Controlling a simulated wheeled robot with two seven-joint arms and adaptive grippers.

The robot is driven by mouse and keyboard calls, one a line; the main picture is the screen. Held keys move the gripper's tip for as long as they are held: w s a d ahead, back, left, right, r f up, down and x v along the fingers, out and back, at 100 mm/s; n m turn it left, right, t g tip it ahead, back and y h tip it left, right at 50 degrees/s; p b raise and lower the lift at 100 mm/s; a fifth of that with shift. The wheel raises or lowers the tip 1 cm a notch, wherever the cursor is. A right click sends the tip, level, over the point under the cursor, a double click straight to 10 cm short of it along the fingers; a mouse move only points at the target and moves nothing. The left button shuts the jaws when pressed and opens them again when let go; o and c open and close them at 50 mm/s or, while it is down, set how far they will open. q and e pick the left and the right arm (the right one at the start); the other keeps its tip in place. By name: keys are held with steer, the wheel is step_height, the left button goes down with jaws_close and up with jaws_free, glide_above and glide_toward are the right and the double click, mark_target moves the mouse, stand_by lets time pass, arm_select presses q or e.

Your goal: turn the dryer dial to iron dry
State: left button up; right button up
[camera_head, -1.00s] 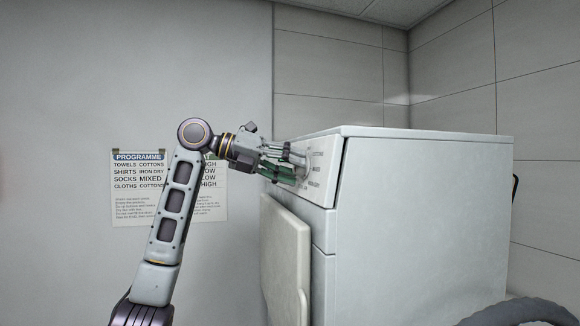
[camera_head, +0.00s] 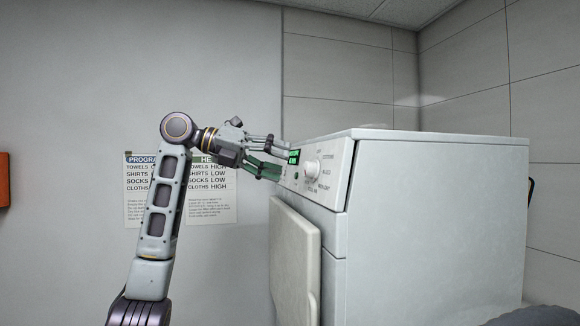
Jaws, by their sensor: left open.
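The white dryer (camera_head: 430,230) stands at the right, its control panel (camera_head: 335,170) facing left. The round white dial (camera_head: 311,169) shows on the panel with printed labels around it. The labels are small and I cannot read for certain where the dial points. A small green display (camera_head: 293,157) is left of the dial. My left gripper (camera_head: 276,158) is open and empty in front of the panel's left part, by the display, apart from the dial. I cannot tell whether its fingertips touch the panel. My right gripper is not in view.
The dryer's door (camera_head: 294,265) is below the panel. A programme sheet (camera_head: 143,205) and a heat sheet (camera_head: 211,205) hang on the wall, partly behind my left arm. An orange-red box (camera_head: 3,180) is at the left edge.

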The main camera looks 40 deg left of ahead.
arm_select(q)
steer(key=shift+v, duration=2.85)
